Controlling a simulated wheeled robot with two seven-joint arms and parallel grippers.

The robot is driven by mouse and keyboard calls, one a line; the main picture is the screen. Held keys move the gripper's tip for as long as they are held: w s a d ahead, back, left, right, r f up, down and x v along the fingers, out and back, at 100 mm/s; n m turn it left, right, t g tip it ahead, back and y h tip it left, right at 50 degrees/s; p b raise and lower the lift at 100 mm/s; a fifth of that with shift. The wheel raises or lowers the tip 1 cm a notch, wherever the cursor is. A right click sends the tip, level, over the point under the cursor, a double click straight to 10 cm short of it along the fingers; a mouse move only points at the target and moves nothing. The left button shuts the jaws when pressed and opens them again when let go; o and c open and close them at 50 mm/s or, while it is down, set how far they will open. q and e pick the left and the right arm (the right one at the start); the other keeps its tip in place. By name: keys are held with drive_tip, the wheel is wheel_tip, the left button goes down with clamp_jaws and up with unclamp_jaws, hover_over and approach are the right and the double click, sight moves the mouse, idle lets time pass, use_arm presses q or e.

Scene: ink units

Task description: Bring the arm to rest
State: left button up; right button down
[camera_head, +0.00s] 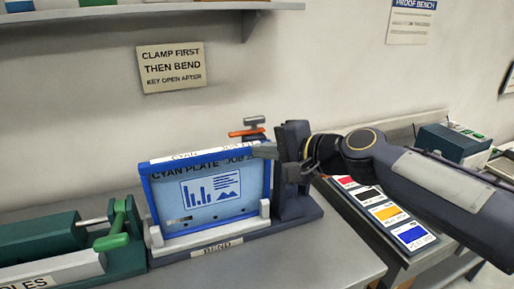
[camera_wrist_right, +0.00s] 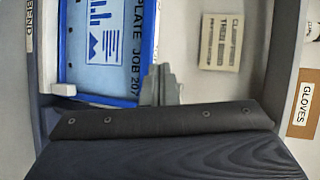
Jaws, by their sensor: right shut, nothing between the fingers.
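My right arm reaches in from the right in the head view. Its gripper (camera_head: 264,151) is shut and empty, at the upper right corner of the blue-framed cyan plate (camera_head: 211,192). In the right wrist view the shut fingertips (camera_wrist_right: 160,84) show beside the plate's blue edge (camera_wrist_right: 150,45); I cannot tell whether they touch it. The plate stands upright in the bend fixture (camera_head: 297,205), behind pale corner stops. A lever with an orange part (camera_head: 247,132) is behind the plate's top right. My left gripper is not in view.
A green clamp device (camera_head: 118,240) stands left of the fixture. Colour cards (camera_head: 385,213) lie on the right bench, below my forearm. A dark green box (camera_head: 450,142) stands behind them. A shelf (camera_head: 150,10) hangs above. The bench front (camera_head: 310,262) is clear.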

drive_tip(key=s+d+f+n+g+h, duration=0.1)
drive_tip(key=s+d+f+n+h, duration=0.2)
drive_tip(key=s+d+f, duration=0.7)
drive_tip(key=s+d+f+n+g+h, duration=0.2)
drive_tip(key=s+d+f+h, duration=0.2)
drive_tip(key=s+d+f, duration=0.6)
drive_tip(key=s+f, duration=0.2)
drive_tip(key=s, duration=0.4)
drive_tip(key=shift+s+d+n+h, duration=0.2)
drive_tip(key=shift+s+n+h, duration=0.15)
drive_tip(key=shift+n+h, duration=0.05)
drive_tip(key=shift+f, duration=0.1)
